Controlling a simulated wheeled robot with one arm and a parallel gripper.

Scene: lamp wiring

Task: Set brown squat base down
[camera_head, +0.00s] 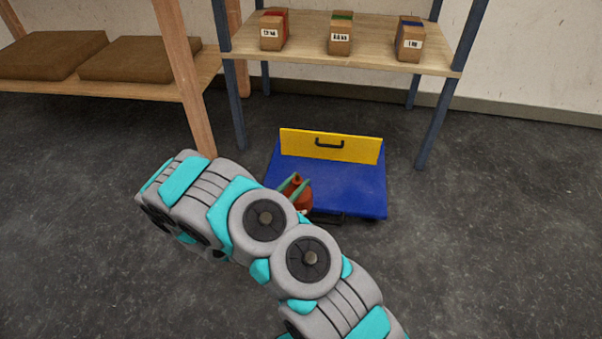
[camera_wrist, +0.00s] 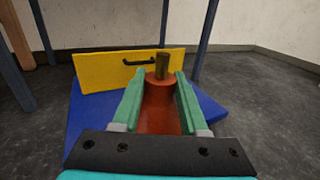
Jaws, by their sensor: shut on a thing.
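The brown squat base (camera_wrist: 160,108) is a reddish-brown body with a narrower neck and a darker olive-brown stub on top. My gripper (camera_wrist: 160,85) is shut on it, with one green finger on each side of the neck. In the head view the base (camera_head: 304,198) shows beside my arm, over the near left part of a blue platform (camera_head: 350,187). My gripper (camera_head: 295,185) is partly hidden there by my arm. The lower part of the base is hidden in both views, so I cannot tell whether it touches the platform.
The blue platform has an upright yellow panel (camera_head: 355,149) with a black handle at its far edge. Behind it stands a wooden shelf (camera_head: 380,62) with several labelled boxes on top. A bench (camera_head: 120,90) with brown cushions is at left. Grey floor (camera_head: 480,240) is clear at right.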

